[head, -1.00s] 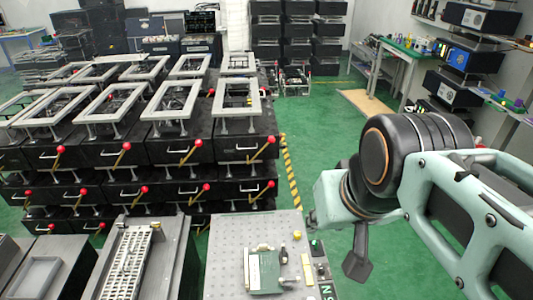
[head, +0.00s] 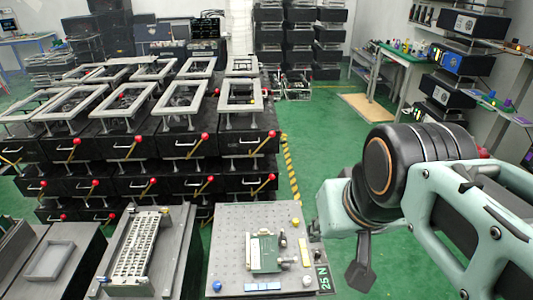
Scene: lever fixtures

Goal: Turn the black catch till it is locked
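A grey perforated board (head: 228,232) lies low at the bottom centre of the head view. A small black part (head: 283,241) stands on it, right of a green circuit board (head: 265,254); it may be the black catch, but it is too small to tell its position. My gripper (head: 361,270) hangs to the right of the board, apart from it. Only a dark finger-like part shows below the pale green arm, so its opening cannot be seen.
The board also carries a yellow knob (head: 296,222), a blue knob (head: 216,286) and blue blocks (head: 262,287). A grey fixture with a white slotted strip (head: 140,243) stands left. Black units with red-tipped levers (head: 205,137) fill the back left. Green floor is open behind my arm.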

